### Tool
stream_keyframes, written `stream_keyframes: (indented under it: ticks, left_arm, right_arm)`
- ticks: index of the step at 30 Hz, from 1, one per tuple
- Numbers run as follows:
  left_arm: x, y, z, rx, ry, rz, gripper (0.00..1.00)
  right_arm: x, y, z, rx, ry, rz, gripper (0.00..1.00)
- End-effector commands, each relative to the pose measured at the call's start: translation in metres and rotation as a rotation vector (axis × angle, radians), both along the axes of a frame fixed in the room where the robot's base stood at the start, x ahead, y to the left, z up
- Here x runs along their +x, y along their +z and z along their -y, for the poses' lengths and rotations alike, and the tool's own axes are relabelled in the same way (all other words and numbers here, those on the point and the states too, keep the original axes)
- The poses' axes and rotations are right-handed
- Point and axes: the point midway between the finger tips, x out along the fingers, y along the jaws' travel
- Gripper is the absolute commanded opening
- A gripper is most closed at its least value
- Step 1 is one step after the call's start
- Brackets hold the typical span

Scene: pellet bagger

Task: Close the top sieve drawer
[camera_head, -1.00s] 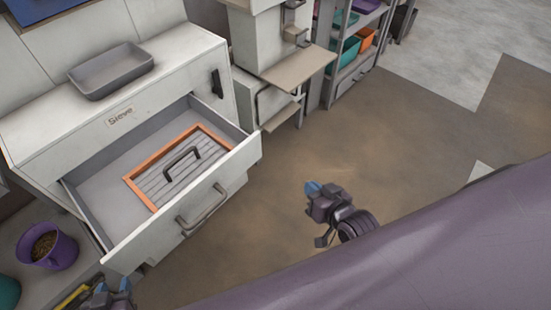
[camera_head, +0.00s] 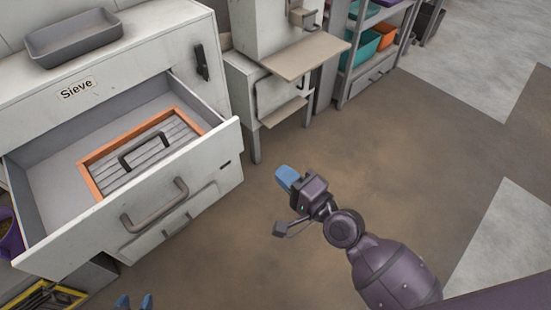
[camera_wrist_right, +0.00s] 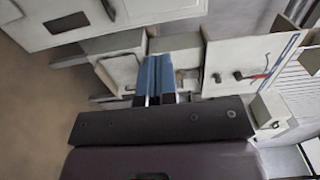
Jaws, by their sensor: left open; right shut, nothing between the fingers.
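The top sieve drawer (camera_head: 205,158) is pulled well out of the white cabinet labelled Sieve. It has a grey bar handle (camera_head: 154,206) on its front. Inside lies an orange-framed sieve (camera_head: 90,186) with a dark handle. My right gripper (camera_head: 286,178) is to the right of the drawer front, apart from it, over the floor. Its blue fingers are shut with nothing between them, as the right wrist view (camera_wrist_right: 156,76) also shows. My left gripper (camera_head: 134,303) shows only its blue fingertips at the bottom edge, below the drawer front, open and empty.
A grey tray (camera_head: 74,38) stands on the cabinet top. Below the open drawer is another drawer front (camera_head: 170,228). A machine with a beige shelf (camera_head: 291,60) and a rack with coloured bins (camera_head: 365,48) stand beyond. The brown floor on the right is clear.

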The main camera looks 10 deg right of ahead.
Motion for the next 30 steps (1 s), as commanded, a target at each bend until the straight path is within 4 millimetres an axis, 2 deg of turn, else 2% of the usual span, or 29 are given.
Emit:
stream_keyframes:
  ticks: [18,24,30]
  left_arm:
    - [-0.007,-0.006,0.001,-0.006,0.009,-0.018,0.43]
    - [-0.008,-0.009,0.002,-0.009,0.010,-0.021,0.43]
    - [-0.007,-0.008,0.002,-0.008,0.009,-0.019,0.43]
  right_arm:
    - [0.085,0.000,-0.058,-0.002,0.000,0.001,0.00]
    - [0.102,0.000,-0.069,-0.003,0.000,0.001,0.00]
    - [0.109,0.001,-0.073,-0.003,-0.001,0.002,0.00]
